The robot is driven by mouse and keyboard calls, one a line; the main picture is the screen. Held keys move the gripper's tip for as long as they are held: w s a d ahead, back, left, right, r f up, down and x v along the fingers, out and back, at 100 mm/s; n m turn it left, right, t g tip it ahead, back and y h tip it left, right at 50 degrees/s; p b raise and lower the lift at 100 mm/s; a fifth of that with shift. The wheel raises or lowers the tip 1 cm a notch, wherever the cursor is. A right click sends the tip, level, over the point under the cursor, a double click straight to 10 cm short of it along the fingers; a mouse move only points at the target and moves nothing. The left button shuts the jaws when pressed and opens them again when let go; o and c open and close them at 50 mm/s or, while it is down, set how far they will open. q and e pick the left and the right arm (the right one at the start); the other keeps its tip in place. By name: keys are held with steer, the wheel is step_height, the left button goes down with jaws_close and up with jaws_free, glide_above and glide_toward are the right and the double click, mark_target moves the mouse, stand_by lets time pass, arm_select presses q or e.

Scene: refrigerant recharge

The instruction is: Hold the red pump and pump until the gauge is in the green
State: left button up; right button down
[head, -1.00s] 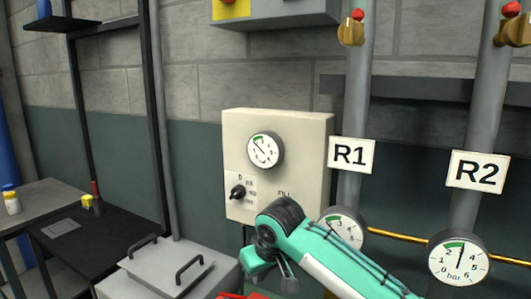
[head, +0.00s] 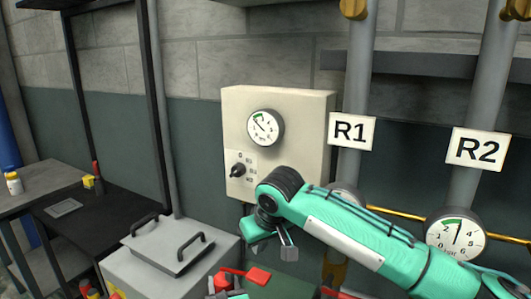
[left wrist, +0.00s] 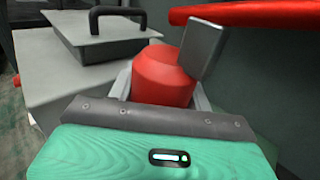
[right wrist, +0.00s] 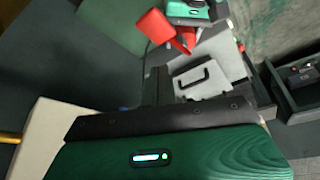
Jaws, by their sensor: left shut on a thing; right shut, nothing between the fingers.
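The red pump (left wrist: 163,75) sits between the fingers of my left gripper (left wrist: 165,92) in the left wrist view, and the gripper is shut on it. A red bar (left wrist: 245,12) crosses above it. In the head view a red piece (head: 258,275) shows at the bottom beside the left gripper. My right gripper (head: 288,250) is shut and empty, above and right of that piece. The panel gauge (head: 265,127) has a green arc at its upper left; its needle points up and left. The R2 gauge (head: 456,234) needle points nearly straight up, near its green arc. The R1 gauge is mostly hidden by my right arm.
A beige panel (head: 310,150) with a black knob (head: 238,170) is on the wall. A grey lidded box (head: 170,245) stands at the lower left, beside a dark table (head: 110,218). Pipes with R1 (head: 351,132) and R2 (head: 476,148) signs are on the right.

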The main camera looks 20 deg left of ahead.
mark_target(260, 276)
steer(key=shift+f, duration=2.95)
steer(key=shift+f, duration=0.1)
arm_select(q)
steer(key=shift+d, duration=0.1)
arm_select(e)
steer(key=shift+f, duration=2)
steer(key=shift+r, duration=4.35)
arm_select(q)
steer(key=o, duration=1.6)
arm_select(e)
steer(key=shift+f+b, duration=0.4)
arm_select(q)
steer(key=v, duration=1.3)
steer(key=shift+s+d, duration=0.2)
steer(key=shift+s, duration=0.05)
